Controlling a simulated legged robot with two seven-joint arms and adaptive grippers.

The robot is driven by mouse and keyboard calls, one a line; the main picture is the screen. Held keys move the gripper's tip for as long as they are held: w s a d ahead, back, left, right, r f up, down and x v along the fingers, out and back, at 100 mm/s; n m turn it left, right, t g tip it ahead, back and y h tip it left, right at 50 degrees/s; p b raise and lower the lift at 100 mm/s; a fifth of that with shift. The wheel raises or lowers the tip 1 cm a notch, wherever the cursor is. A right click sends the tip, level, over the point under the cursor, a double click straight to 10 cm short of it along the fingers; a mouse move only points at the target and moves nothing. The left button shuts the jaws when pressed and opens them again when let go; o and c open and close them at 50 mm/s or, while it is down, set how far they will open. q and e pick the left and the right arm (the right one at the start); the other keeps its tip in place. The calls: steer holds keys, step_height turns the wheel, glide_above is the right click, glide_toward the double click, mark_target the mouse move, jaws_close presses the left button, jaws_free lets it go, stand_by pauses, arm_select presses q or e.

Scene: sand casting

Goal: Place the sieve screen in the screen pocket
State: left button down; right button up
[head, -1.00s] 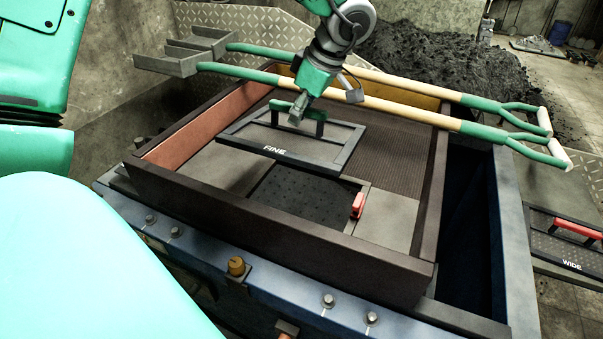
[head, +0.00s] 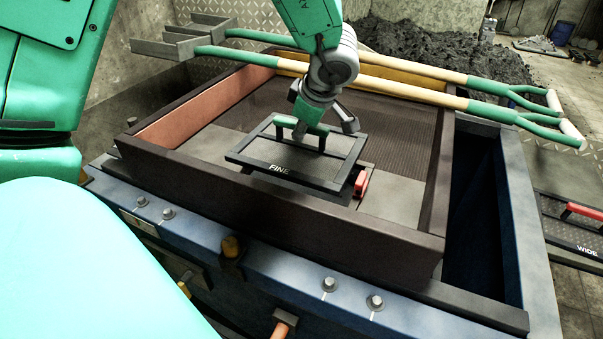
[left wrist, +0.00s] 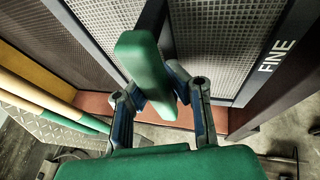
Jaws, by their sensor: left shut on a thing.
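The sieve screen marked FINE (head: 283,159) is a dark framed mesh with a green handle. My left gripper (head: 305,128) is shut on that handle from above. In the left wrist view, my left gripper (left wrist: 157,85) has its fingers on both sides of the green handle (left wrist: 142,62), with the screen mesh (left wrist: 225,42) beyond. The screen is over the screen pocket in the sieve box floor and hides nearly all of it. A red latch (head: 361,184) shows at the screen's right front corner. I cannot tell whether the screen touches the floor. My right gripper is not in view.
The brown sieve box walls (head: 270,207) surround the work area. Two green-ended shovels (head: 410,91) lie across its back. A second screen marked WIDE (head: 578,232) with a red handle is outside at the right. Dark sand (head: 430,50) is piled behind.

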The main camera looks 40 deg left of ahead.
mark_target(307, 149)
arm_select(q)
steer(key=f, duration=0.2)
steer(key=d+f, duration=0.1)
steer(key=f, duration=0.1)
steer(key=shift+w+f+b, duration=0.1)
steer(key=shift+f+b, duration=0.25)
steer(key=shift+f, duration=0.05)
steer(key=x, duration=0.5)
steer(key=shift+s+d+f, duration=0.25)
steer(key=shift+s, duration=0.25)
steer(key=shift+d+f, duration=0.1)
steer(key=shift+d, duration=0.25)
steer(key=c, duration=2.1)
jaws_free()
steer(key=shift+d, duration=0.2)
steer(key=o, duration=0.5)
steer(key=shift+d, duration=0.2)
steer(key=shift+a+r, duration=0.2)
steer(key=shift+a, duration=0.1)
steer(key=shift+r, duration=0.3)
steer(key=v, duration=1.1)
steer(key=shift+d+p, duration=0.35)
steer(key=shift+a+r, duration=0.1)
steer(key=shift+a, duration=0.05)
steer(key=shift+a, duration=0.15)
